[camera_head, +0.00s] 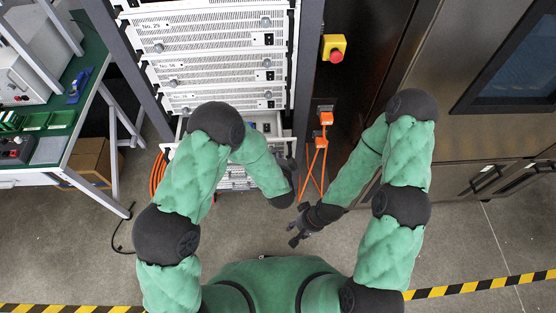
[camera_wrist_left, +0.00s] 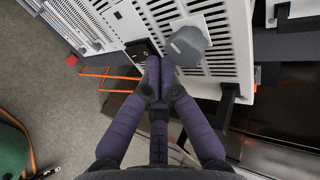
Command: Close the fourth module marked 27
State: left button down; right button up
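The fourth module (camera_head: 270,126) is low in the white rack, under the module labelled like No. 29. It stands out from the rack, and my left arm hides much of it; its number cannot be read. In the left wrist view a perforated white module front (camera_wrist_left: 215,40) shows a grey knob (camera_wrist_left: 187,44) and a black switch (camera_wrist_left: 141,52). My left gripper (camera_wrist_left: 160,64) has its fingers together, with tips at or very near this front, between switch and knob; it holds nothing visible. My right gripper (camera_head: 294,233) is open and empty, right of and below the rack.
Other modules (camera_head: 215,65) sit above in the rack. A red emergency button (camera_head: 335,55) and orange plugs with cables (camera_head: 322,120) are right of it, beside a dark metal chamber (camera_head: 450,110). A green-topped bench (camera_head: 60,115) stands left. Floor in front is clear up to striped tape (camera_head: 480,285).

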aim_at(275, 126)
pick_arm(q)
jog(key=w, duration=1.3)
jog(key=shift+w+d+r, duration=0.1)
jog(key=shift+w+d, duration=0.1)
jog(key=shift+w, duration=0.1)
jog(key=shift+w+r, duration=0.1)
